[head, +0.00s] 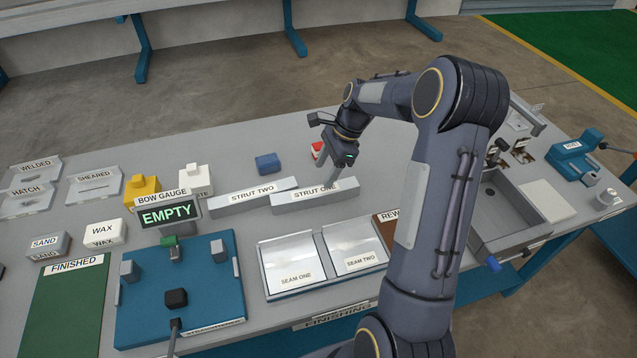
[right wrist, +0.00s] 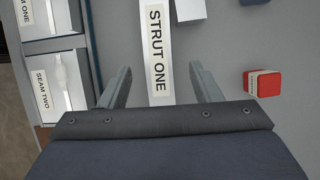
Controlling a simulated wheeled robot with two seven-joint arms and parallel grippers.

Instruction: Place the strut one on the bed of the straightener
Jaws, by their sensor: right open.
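Strut one (head: 308,199) is a long light-grey bar lying on the bench, its label facing up; it also shows in the right wrist view (right wrist: 156,85). My right gripper (head: 338,172) is at the right end of strut one. In the right wrist view its open fingers (right wrist: 160,85) lie on either side of the strut, with gaps showing and nothing gripped. The straightener (head: 205,293) is a blue plate with grey posts and a black block at the front left. Its bow gauge display (head: 166,213) reads EMPTY. My left gripper is not in view.
Strut two (head: 246,199) lies just left of strut one. Trays marked seam one (head: 293,279) and seam two (head: 360,262) stand in front of the struts. A red-and-white block (head: 317,151) and a blue block (head: 268,164) sit behind. A sink (head: 492,210) is at right.

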